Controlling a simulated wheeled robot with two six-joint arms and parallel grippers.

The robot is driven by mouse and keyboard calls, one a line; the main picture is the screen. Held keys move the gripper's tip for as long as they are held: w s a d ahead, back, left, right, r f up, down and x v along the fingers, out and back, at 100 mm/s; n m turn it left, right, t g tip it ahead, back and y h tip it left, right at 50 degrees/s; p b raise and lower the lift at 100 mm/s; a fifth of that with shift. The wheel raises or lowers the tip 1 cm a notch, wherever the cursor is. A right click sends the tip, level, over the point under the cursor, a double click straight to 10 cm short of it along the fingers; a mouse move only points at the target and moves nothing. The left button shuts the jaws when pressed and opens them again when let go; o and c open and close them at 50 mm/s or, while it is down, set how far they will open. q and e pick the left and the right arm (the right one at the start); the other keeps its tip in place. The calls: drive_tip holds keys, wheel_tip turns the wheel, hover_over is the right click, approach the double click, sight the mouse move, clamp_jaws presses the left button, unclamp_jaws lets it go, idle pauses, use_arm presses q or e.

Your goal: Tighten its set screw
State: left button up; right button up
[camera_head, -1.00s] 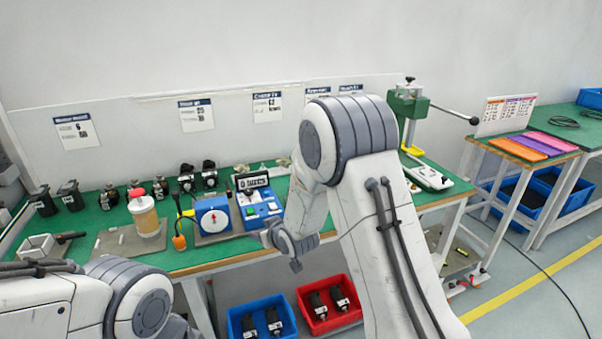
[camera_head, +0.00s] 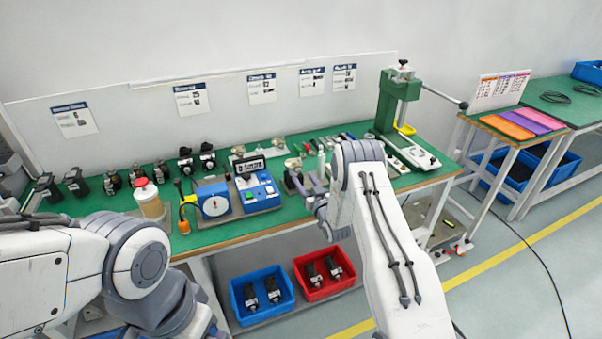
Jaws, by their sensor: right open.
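My right gripper (camera_head: 308,190) is open over the front of the green bench, just right of the blue tester (camera_head: 259,196) with a small display. A dark round part (camera_head: 293,180) lies right by its fingers; I cannot tell whether they touch it. No set screw can be made out at this size. Several dark encoder units (camera_head: 186,160) stand along the back left of the bench. My left arm fills the lower left; its gripper is out of view.
A blue dial box (camera_head: 213,200) and a jar with a red lid (camera_head: 148,200) stand left of the tester. Small tools (camera_head: 310,148) lie behind my right gripper. A green press (camera_head: 395,105) stands at right. Blue (camera_head: 262,318) and red bins (camera_head: 325,292) sit below.

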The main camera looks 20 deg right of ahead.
sight(299, 171)
drive_tip(key=shift+w+a, duration=0.1)
drive_tip(key=shift+w, duration=1.85)
clamp_jaws()
drive_tip(key=shift+f+m+b, duration=0.25)
drive_tip(key=shift+m+b, duration=0.15)
drive_tip(key=shift+b, duration=0.15)
drive_tip(key=shift+r+m+b, duration=0.1)
drive_tip(key=shift+m+b, duration=0.4)
drive_tip(key=shift+b, duration=0.05)
drive_tip(key=shift+r, duration=0.15)
unclamp_jaws()
drive_tip(key=shift+s, duration=0.15)
